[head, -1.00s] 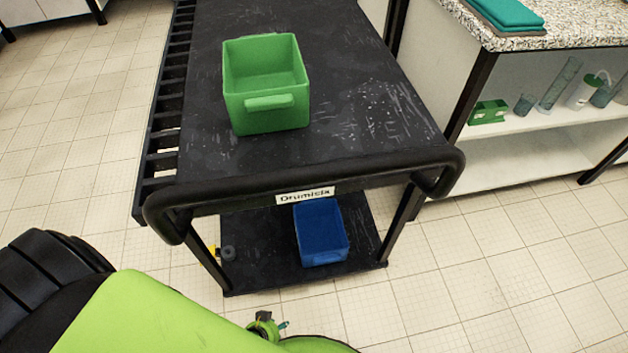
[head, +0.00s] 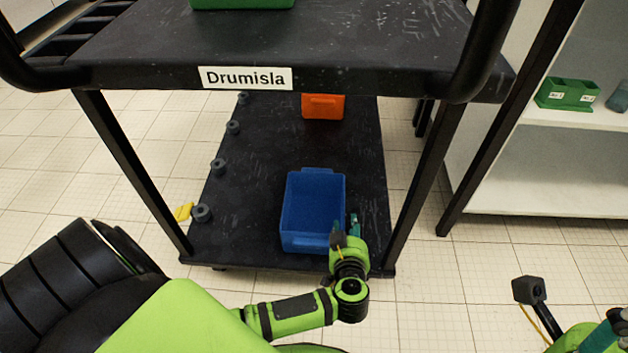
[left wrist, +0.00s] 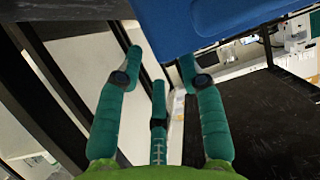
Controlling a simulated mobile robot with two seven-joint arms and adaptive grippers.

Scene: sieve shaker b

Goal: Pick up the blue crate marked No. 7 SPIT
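A blue crate (head: 313,207), open at the top and empty, stands on the lower shelf of the cart near its front edge. Its marking is not readable. My left gripper (head: 347,228) is at the crate's front right corner, covering part of it. In the left wrist view the blue crate wall (left wrist: 215,18) fills the top, just beyond the teal fingers of my left gripper (left wrist: 160,60). They are spread with nothing between them; whether one touches the crate I cannot tell. Part of my right arm shows at the bottom right of the head view; its finger state is unclear.
The black cart's top deck (head: 330,50), labelled Drumisla (head: 247,78), overhangs the lower shelf (head: 255,165). An orange bin (head: 323,106) stands further back. A green bin (head: 243,3) is on top. Cart legs flank the opening. A white shelf unit (head: 510,185) is at right.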

